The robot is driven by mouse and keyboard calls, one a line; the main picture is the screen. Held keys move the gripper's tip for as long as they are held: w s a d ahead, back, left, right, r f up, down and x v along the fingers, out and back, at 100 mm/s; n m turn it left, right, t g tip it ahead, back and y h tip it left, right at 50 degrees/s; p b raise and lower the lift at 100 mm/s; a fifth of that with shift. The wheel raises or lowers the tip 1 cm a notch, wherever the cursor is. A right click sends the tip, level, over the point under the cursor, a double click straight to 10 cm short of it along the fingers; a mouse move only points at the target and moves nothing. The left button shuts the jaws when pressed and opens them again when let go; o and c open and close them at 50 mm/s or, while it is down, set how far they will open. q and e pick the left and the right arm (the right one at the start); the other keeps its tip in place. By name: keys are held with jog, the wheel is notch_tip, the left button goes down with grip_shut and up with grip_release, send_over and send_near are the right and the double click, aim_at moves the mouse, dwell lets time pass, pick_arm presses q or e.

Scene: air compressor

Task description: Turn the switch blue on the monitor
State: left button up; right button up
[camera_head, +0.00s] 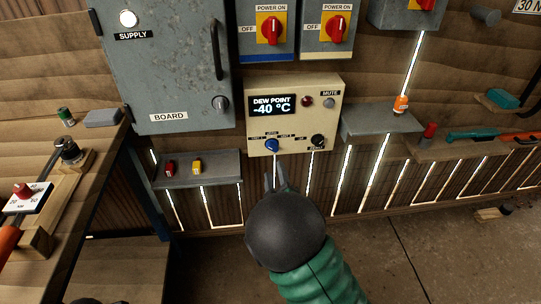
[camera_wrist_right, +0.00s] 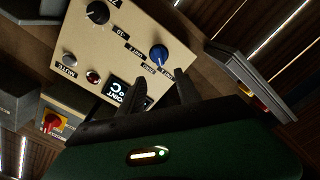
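The monitor (camera_head: 293,113) is a beige box on the wall with a display reading "DEW POINT -40 °C". Its blue switch (camera_head: 271,146) is at the lower left of the front, and it also shows in the right wrist view (camera_wrist_right: 158,54). A black knob (camera_head: 318,141) is at the lower right of the front. My right gripper (camera_head: 278,180) is just below the blue switch in the head view. In the right wrist view its two fingers (camera_wrist_right: 160,92) are apart and empty, with the blue switch beyond their tips. My left gripper does not show.
A grey shelf (camera_head: 215,168) with small red and yellow items is at the lower left of the monitor. Another shelf (camera_head: 380,124) is at its right. A workbench (camera_head: 75,190) stands at left.

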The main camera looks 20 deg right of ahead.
aim_at(270, 149)
jog(key=b+x, duration=0.1)
jog(key=x, duration=0.9)
jog(key=shift+w+b, duration=0.25)
jog(key=shift+b, duration=0.15)
jog(key=shift+a, duration=0.1)
grip_shut()
jog(key=shift+f, duration=0.1)
